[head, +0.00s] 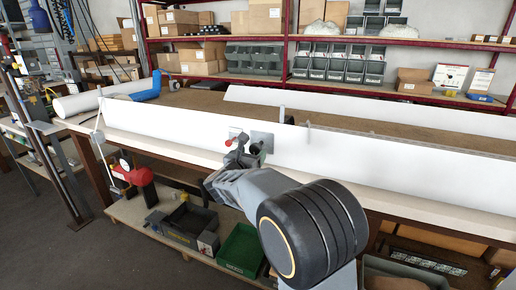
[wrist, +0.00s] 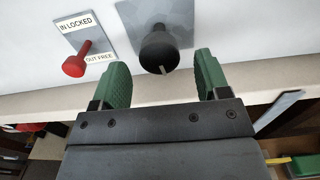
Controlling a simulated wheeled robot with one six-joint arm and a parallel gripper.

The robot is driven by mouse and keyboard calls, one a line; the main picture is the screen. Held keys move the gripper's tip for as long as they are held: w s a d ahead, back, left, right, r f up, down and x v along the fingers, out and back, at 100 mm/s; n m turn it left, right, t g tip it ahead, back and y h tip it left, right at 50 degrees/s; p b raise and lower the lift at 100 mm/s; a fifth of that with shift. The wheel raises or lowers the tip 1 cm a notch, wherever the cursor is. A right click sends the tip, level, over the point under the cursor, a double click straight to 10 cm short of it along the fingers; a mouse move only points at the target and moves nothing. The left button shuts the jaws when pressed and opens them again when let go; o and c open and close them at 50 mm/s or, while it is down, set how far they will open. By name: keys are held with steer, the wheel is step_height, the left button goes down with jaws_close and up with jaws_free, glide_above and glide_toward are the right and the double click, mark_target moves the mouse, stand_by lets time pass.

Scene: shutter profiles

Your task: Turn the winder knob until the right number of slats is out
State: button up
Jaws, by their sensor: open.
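The winder knob (wrist: 160,50) is black and round, on a grey metal plate (wrist: 177,18) fixed to a white panel. A light mark shows at its lower edge. My gripper (wrist: 160,62) is open; its green fingers stand left and right of the knob, with gaps on both sides. Left of it a red knob (wrist: 74,65) sticks out of a plate labelled "IN LOCKED" and "OUT FREE" (wrist: 85,30). In the head view my arm reaches to the front of the long white panel (head: 400,168); the gripper partly hides the plates. I cannot make out separate slats.
The panel stands along the front of a workbench (head: 160,147). A second white profile (head: 350,112) and a white roll (head: 75,104) lie behind. A green crate (head: 241,248) and a red tool (head: 140,178) are below. Shelves with bins (head: 330,62) stand at the back.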

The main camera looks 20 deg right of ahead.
mark_target(258, 148)
steer(key=shift+x, duration=2.65)
steer(key=shift+c, duration=0.3)
steer(key=c, duration=0.9)
steer(key=shift+o, duration=0.2)
steer(key=shift+n, duration=0.3)
